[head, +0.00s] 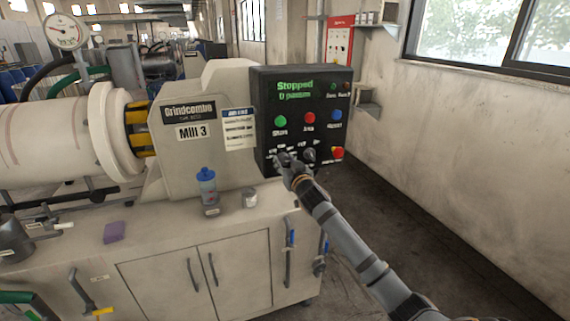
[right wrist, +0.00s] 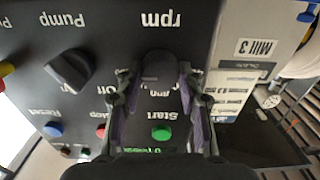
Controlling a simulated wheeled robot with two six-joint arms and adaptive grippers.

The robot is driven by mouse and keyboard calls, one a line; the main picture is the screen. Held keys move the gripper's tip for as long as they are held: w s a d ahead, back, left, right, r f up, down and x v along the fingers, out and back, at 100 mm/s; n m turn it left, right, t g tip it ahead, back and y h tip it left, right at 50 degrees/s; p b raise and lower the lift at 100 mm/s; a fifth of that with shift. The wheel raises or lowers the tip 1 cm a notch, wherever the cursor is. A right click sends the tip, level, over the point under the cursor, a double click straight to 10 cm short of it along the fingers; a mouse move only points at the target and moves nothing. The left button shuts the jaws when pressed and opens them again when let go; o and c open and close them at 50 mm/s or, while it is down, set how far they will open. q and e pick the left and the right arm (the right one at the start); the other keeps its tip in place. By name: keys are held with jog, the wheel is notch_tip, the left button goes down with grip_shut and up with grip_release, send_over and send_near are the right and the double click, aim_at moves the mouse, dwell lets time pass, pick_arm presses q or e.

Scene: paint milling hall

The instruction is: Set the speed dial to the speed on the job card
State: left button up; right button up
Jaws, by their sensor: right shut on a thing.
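The black control panel (head: 264,105) of Mill 3 has a green display reading "Stopped" with an rpm line below, whose number I cannot read surely. The speed dial (right wrist: 158,66) is a dark knob by the "rpm" label. My right gripper (head: 284,161) is at the panel's lower left, its two fingers (right wrist: 157,76) closed on either side of the dial. In the head view the gripper mostly hides the dial. The job card (head: 239,129) is white with a blue heading, on the mill housing left of the panel; its text is too small to read. My left gripper is out of view.
The pump knob (right wrist: 70,70) sits close beside the dial. Green (head: 281,121), red (head: 309,118) and blue (head: 335,116) buttons are above, and a red button (head: 337,152) is at lower right.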

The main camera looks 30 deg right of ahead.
jog(key=shift+f, duration=0.2)
jog(key=o, duration=1.2)
jog(key=shift+r, duration=0.15)
jog(key=shift+s, duration=0.3)
jog(key=shift+v, duration=5.8)
